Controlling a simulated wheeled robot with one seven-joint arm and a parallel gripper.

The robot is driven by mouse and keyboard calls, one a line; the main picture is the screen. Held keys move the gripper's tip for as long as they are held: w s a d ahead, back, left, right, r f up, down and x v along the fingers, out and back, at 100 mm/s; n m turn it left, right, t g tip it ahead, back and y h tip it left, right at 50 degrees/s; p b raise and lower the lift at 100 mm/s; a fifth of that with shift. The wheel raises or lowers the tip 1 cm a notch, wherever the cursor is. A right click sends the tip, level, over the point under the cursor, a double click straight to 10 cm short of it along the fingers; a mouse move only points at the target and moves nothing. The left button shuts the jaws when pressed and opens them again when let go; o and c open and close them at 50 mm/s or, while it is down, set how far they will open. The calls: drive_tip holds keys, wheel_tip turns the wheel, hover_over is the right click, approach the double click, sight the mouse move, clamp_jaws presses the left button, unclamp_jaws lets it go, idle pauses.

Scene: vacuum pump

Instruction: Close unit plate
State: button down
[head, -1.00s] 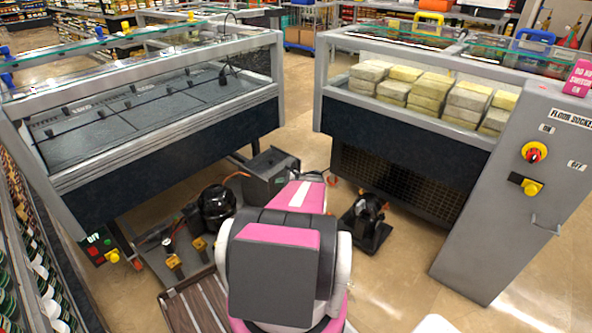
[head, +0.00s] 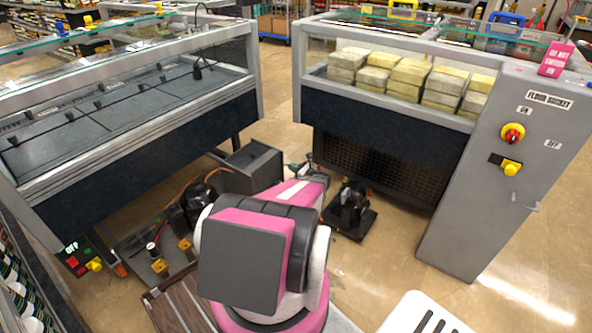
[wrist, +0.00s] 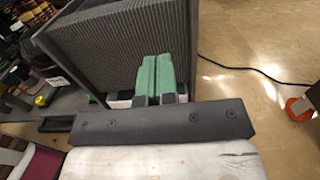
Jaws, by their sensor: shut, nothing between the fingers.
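The low dark unit plate (head: 172,250) is pulled out under the left freezer. It bears a black round compressor (head: 197,203), yellow-handled fittings (head: 160,266) and a dark grey box (head: 255,166). In the wrist view the box shows a finned face (wrist: 120,48). My gripper (head: 300,168) is at the right side of the box in the head view, partly hidden by my arm. In the wrist view its green fingers (wrist: 155,62) are shut and empty, in front of the finned face. Whether they touch it, I cannot tell.
The left freezer (head: 130,155) stands over the plate. A small black pump (head: 350,208) is on the floor right of my arm. The right freezer (head: 370,150) and a grey switch column (head: 490,180) stand at right. A cable (wrist: 255,70) crosses the floor.

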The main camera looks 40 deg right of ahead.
sight(275, 159)
drive_tip(key=w, duration=0.3)
drive_tip(key=w+a, duration=0.1)
drive_tip(key=w, duration=0.5)
drive_tip(key=shift+a, duration=0.4)
drive_tip(key=shift+w, duration=0.15)
drive_tip(key=w+a, duration=0.3)
drive_tip(key=w, duration=1.3)
drive_tip(key=w+a, duration=0.3)
drive_tip(key=w, duration=1.3)
drive_tip(key=shift+w+a, duration=0.15)
drive_tip(key=shift+a, duration=0.15)
